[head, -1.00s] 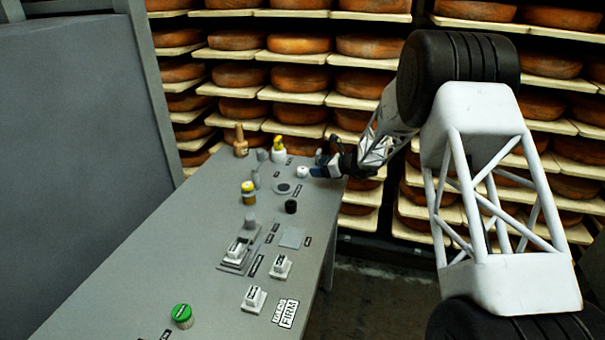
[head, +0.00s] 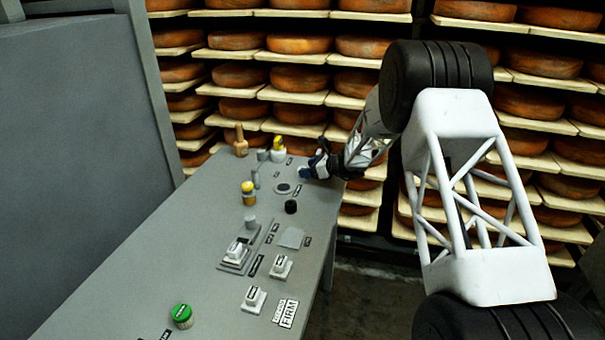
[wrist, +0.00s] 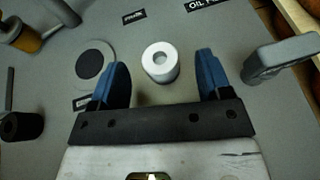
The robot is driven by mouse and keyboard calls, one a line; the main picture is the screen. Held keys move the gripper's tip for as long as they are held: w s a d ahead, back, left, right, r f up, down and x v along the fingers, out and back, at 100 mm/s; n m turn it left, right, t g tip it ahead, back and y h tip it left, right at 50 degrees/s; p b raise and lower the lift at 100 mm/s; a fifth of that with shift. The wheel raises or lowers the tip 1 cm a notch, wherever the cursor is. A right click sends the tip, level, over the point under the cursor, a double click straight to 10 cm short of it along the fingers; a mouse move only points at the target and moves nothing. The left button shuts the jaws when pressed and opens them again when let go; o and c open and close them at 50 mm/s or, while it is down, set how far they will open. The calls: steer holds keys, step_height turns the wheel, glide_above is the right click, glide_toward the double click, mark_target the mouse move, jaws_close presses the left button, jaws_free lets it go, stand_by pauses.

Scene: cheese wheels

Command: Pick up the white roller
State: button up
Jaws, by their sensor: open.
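The white roller (wrist: 161,62) is a short white cylinder with a hole in its top, standing upright on the grey table (head: 140,245). In the wrist view it sits just beyond and between the two blue fingertips of my gripper (wrist: 158,72), apart from both. My gripper is open and empty. In the head view my gripper (head: 312,172) is at the far right part of the table, and it hides most or all of the roller.
A grey disc with a dark centre (wrist: 95,63) lies left of the fingers. A black knob (head: 291,207) stands nearer on the table. A grey handle-like part (wrist: 282,57) is to the right in the wrist view. Cheese shelves (head: 300,78) stand behind.

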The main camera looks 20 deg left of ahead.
steer(key=shift+x, duration=1.5)
steer(key=shift+c, duration=0.4)
steer(key=c, duration=0.9)
steer(key=shift+r, duration=0.1)
steer(key=shift+r, duration=0.85)
steer(key=shift+s+d+r, duration=0.1)
steer(key=shift+s+r, duration=0.1)
steer(key=shift+r, duration=0.65)
steer(key=s+d, duration=0.2)
steer(key=s, duration=0.2)
steer(key=s+d+r, duration=0.1)
steer(key=s+d, duration=0.1)
steer(key=s, duration=0.3)
steer(key=s+d, duration=0.3)
steer(key=s, duration=0.2)
steer(key=shift+r, duration=0.2)
